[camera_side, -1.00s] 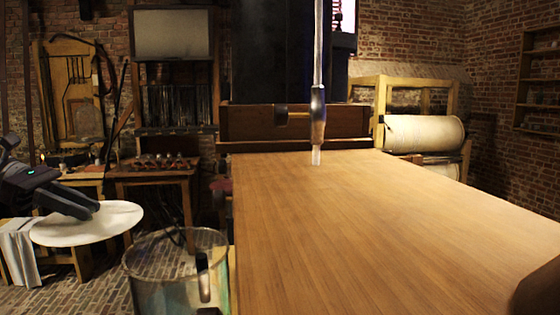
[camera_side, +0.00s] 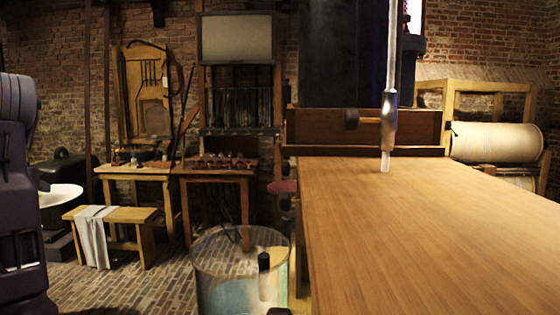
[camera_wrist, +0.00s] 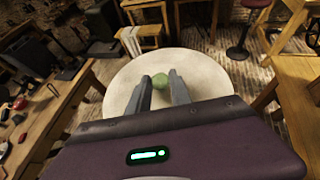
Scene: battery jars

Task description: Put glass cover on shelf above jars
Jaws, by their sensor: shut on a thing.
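The glass cover is a large round pale disc (camera_wrist: 120,85) with a small green knob (camera_wrist: 160,81) in the wrist view. My gripper (camera_wrist: 160,76) has its two grey fingers either side of the knob, shut on it, with the disc spread out beyond them. In the side view part of the white disc (camera_side: 62,196) shows at the far left, and my arm hides the rest and the fingers. A clear glass jar (camera_side: 215,275) stands at the bottom centre of the side view. A broad wooden board (camera_side: 430,230) lies to its right; I cannot tell if it is the shelf.
A thin upright rod with a metal end (camera_side: 389,125) stands over the board's far part. A low bench (camera_side: 125,214) with a cloth and wooden tables (camera_side: 215,172) stand behind. In the wrist view, wooden tables flank the disc, and a stool (camera_wrist: 243,35) stands beyond.

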